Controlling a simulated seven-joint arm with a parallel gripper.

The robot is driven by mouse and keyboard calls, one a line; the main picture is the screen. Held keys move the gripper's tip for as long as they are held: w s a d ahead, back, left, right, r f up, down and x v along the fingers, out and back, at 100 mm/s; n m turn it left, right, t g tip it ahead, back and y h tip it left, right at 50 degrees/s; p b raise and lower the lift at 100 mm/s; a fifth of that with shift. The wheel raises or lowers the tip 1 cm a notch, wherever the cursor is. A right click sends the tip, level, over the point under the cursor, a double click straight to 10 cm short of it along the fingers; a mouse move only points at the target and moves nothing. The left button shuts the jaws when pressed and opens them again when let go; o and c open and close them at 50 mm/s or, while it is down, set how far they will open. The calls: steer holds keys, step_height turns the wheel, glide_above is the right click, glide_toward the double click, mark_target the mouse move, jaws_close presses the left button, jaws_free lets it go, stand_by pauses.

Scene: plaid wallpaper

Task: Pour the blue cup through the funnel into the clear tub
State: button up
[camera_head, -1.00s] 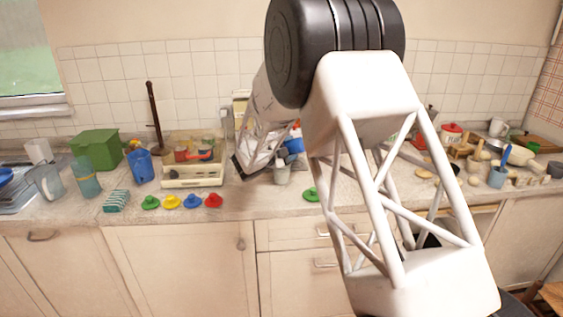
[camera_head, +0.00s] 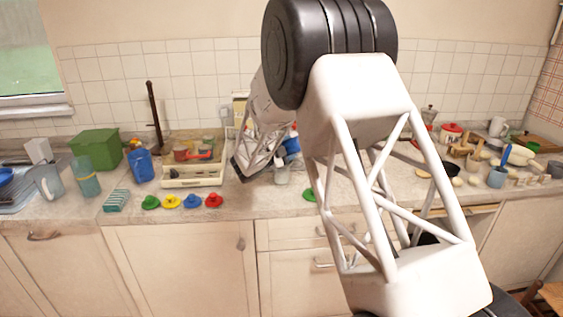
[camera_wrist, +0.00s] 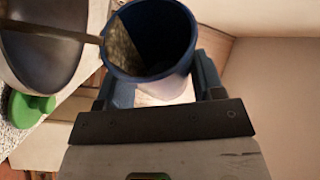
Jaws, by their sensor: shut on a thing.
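The blue cup (camera_wrist: 180,75) is between the fingers of my gripper (camera_wrist: 163,88) in the wrist view. My gripper is shut on it. The cup's mouth faces the camera, and grey-brown grainy stuff lies against its left inner wall. A wide dark-grey bowl shape with a pale rim, seemingly the funnel (camera_wrist: 45,50), is just left of the cup, with a brown bar across it. In the head view a bit of the blue cup (camera_head: 291,146) shows beside my arm, above a small greyish clear container, seemingly the tub (camera_head: 282,175). My arm hides much of this area.
A green knobbed disc (camera_head: 309,195) lies near the counter's front edge, right of the tub. A dark pan (camera_head: 437,168) and wooden items stand to the right.

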steer(key=shift+w+a+r+n, duration=0.1)
steer(key=shift+a+n, duration=0.05)
steer(key=shift+n, duration=0.25)
stand_by(0.4)
steer(key=shift+s+d+m, duration=0.2)
steer(key=shift+d+m, duration=0.15)
steer(key=shift+m, duration=0.45)
steer(key=shift+s+d+r+m+g+y, duration=0.25)
steer(key=shift+r+m+y, duration=0.25)
steer(key=shift+m, duration=0.4)
steer(key=shift+f, duration=0.2)
steer(key=shift+d+f+m, duration=0.1)
steer(key=shift+d+m, duration=0.05)
steer(key=shift+m, duration=0.25)
